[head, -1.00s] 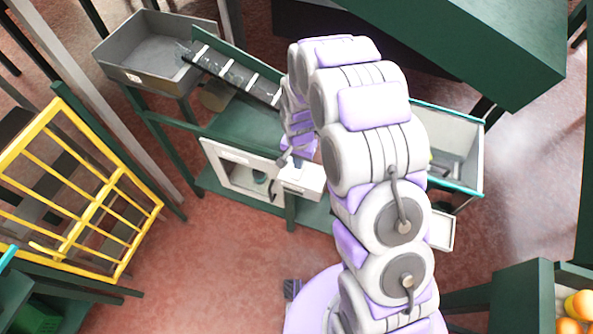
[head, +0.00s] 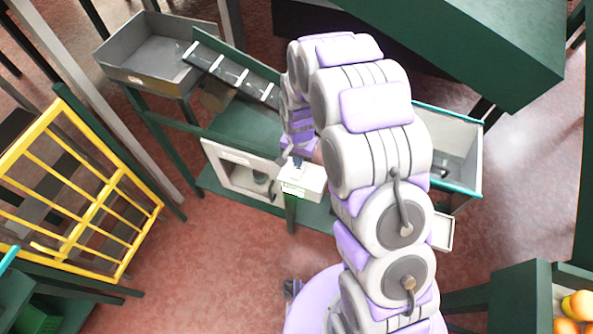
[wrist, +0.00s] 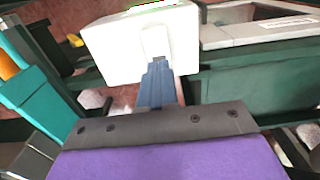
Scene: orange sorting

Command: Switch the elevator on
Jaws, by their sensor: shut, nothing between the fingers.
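The white switch box (head: 302,184) stands at the front edge of the green machine frame, with a small green lit mark on it. In the wrist view the box (wrist: 120,50) shows a bright green strip along its top edge and a white switch piece (wrist: 156,42) on its near face. My gripper (wrist: 158,66) is shut and empty, its blue fingertips at the lower end of that switch piece, apparently touching it. In the head view my gripper (head: 297,162) is just above the box, partly hidden by my arm. The elevator, a sloped dark belt with pale slats (head: 232,73), rises toward the upper left.
A grey bin (head: 150,62) stands at the elevator's upper end. A white-framed box (head: 240,170) is left of the switch box, and a teal-rimmed bin (head: 458,150) is to the right. A yellow rack (head: 85,205) stands left. Red floor (head: 205,265) in front is clear.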

